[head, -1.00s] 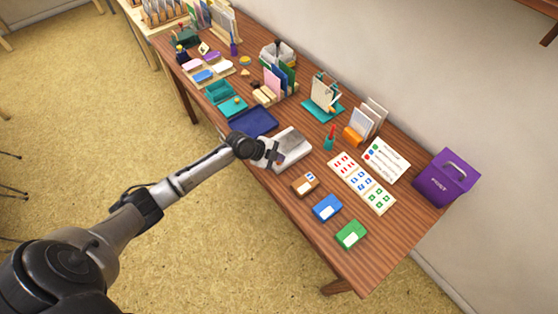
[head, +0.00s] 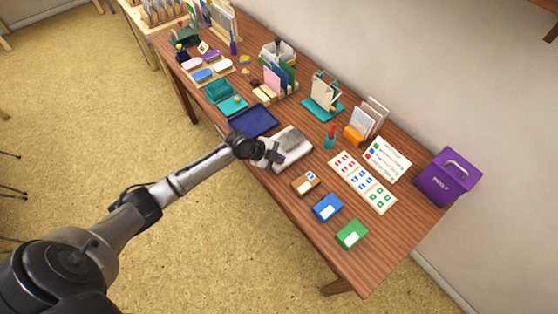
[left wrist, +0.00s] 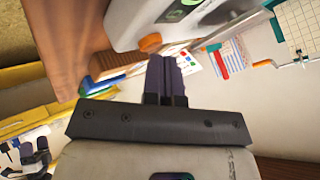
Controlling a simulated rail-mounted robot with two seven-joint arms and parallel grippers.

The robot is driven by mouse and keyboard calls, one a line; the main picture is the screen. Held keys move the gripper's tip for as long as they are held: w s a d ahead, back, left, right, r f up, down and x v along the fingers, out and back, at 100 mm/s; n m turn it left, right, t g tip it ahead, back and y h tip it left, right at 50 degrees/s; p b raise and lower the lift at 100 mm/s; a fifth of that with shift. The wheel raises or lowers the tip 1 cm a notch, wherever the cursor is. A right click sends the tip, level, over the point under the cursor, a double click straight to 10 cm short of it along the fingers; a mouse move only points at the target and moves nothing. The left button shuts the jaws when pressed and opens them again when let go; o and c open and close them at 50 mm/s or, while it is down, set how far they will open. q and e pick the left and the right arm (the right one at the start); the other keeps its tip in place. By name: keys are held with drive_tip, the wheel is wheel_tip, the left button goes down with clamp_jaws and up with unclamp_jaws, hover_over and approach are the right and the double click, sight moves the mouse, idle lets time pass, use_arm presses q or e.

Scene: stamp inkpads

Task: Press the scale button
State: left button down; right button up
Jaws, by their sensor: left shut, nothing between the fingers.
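The white scale (head: 293,141) stands on the wooden table, partly hidden behind my left gripper (head: 275,154). In the left wrist view the scale (left wrist: 205,22) is at the top, with a dark display with green on it. A round orange button (left wrist: 150,43) sticks out at its lower edge. My left gripper (left wrist: 165,62) is shut and empty, its dark fingertips close beside the button in that view. I cannot tell whether they touch it. My right gripper is not in view.
A dark blue tray (head: 253,121) lies beside the scale. Brown (head: 305,183), blue (head: 327,207) and green (head: 351,234) inkpads lie along the table's front edge. A stamp sheet (head: 362,181) and a purple box (head: 447,177) are to the right.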

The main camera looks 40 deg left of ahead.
use_arm(q)
drive_tip(key=shift+r, duration=0.1)
idle(0.3)
drive_tip(key=shift+r+p, duration=0.35)
drive_tip(key=shift+r+p, duration=0.7)
drive_tip(key=shift+r, duration=0.2)
drive_tip(key=shift+r+p, duration=1.55)
drive_tip(key=shift+r, duration=0.6)
